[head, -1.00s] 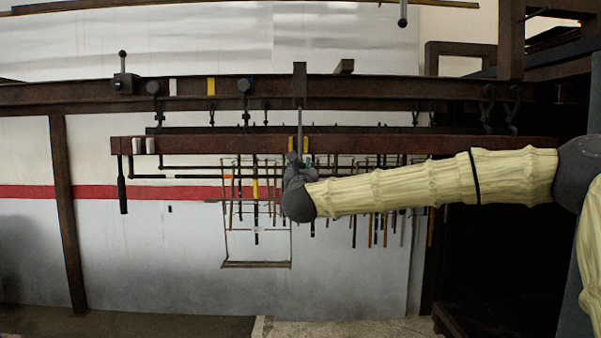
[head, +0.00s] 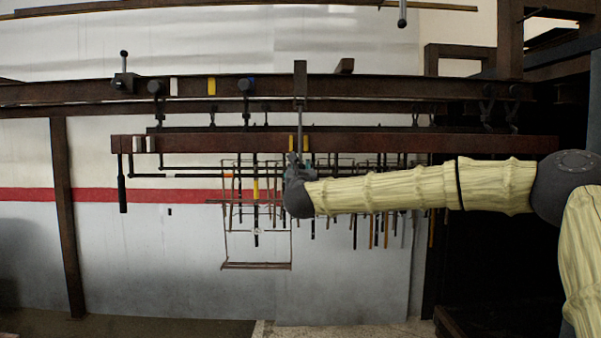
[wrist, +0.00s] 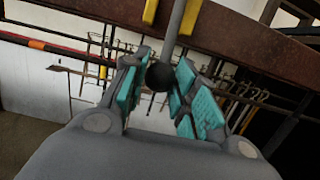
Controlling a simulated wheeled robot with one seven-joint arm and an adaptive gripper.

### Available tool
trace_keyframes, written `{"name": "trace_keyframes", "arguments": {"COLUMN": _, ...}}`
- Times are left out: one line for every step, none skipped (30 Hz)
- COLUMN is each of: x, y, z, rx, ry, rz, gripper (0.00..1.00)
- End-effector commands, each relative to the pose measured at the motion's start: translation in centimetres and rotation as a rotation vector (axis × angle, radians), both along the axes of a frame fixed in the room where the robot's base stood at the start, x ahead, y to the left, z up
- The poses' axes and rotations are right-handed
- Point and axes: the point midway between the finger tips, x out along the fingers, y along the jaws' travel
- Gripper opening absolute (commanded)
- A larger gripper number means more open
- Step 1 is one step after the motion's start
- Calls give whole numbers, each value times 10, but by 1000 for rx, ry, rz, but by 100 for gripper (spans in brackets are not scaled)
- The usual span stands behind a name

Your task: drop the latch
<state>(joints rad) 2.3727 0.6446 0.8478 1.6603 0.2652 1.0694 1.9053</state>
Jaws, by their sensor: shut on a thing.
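The latch is a thin grey rod (head: 299,115) that hangs in front of the brown rail, between two yellow marks. Its dark ball end (wrist: 159,76) shows in the wrist view between the teal finger pads. My gripper (wrist: 158,88) is shut on this ball end from below. In the head view my gripper (head: 298,166) is at the lower edge of the lower rail (head: 220,143), and the dark wrist hides most of the fingers and the ball.
A second lever with a ball knob (head: 124,62) stands on the upper rail (head: 60,92) at the left. A wire rack (head: 255,266) and several hanging rods are behind and below my gripper. A dark post (head: 66,220) stands at the left.

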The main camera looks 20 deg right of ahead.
Motion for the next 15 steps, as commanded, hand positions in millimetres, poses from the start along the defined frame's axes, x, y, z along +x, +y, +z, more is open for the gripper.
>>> {"name": "trace_keyframes", "arguments": {"x": 3, "y": -1, "z": -3, "rx": 1, "ry": 2, "rz": -1, "gripper": 15}}
{"name": "trace_keyframes", "arguments": {"x": 5, "y": -2, "z": -3, "rx": 1, "ry": 2, "rz": -1, "gripper": 15}}
{"name": "trace_keyframes", "arguments": {"x": 8, "y": -3, "z": -3, "rx": 1, "ry": 2, "rz": -2, "gripper": 15}}
{"name": "trace_keyframes", "arguments": {"x": 10, "y": -4, "z": -3, "rx": 1, "ry": 1, "rz": -3, "gripper": 15}}
{"name": "trace_keyframes", "arguments": {"x": 12, "y": -5, "z": -4, "rx": 1, "ry": 1, "rz": -3, "gripper": 15}}
{"name": "trace_keyframes", "arguments": {"x": 15, "y": -6, "z": -4, "rx": 1, "ry": 1, "rz": -3, "gripper": 15}}
{"name": "trace_keyframes", "arguments": {"x": 18, "y": -6, "z": -4, "rx": 1, "ry": 1, "rz": -3, "gripper": 15}}
{"name": "trace_keyframes", "arguments": {"x": 20, "y": -7, "z": -4, "rx": 1, "ry": 1, "rz": -3, "gripper": 15}}
{"name": "trace_keyframes", "arguments": {"x": 23, "y": -8, "z": -5, "rx": 1, "ry": 2, "rz": -2, "gripper": 15}}
{"name": "trace_keyframes", "arguments": {"x": 25, "y": -8, "z": -5, "rx": 2, "ry": 2, "rz": -2, "gripper": 15}}
{"name": "trace_keyframes", "arguments": {"x": 27, "y": -9, "z": -5, "rx": 2, "ry": 1, "rz": -3, "gripper": 15}}
{"name": "trace_keyframes", "arguments": {"x": 30, "y": -10, "z": -4, "rx": 2, "ry": 1, "rz": -3, "gripper": 15}}
{"name": "trace_keyframes", "arguments": {"x": 32, "y": -11, "z": -4, "rx": 2, "ry": 1, "rz": -3, "gripper": 15}}
{"name": "trace_keyframes", "arguments": {"x": 33, "y": -11, "z": -4, "rx": 2, "ry": 1, "rz": -2, "gripper": 15}}
{"name": "trace_keyframes", "arguments": {"x": 35, "y": -11, "z": -4, "rx": 1, "ry": 0, "rz": -2, "gripper": 15}}
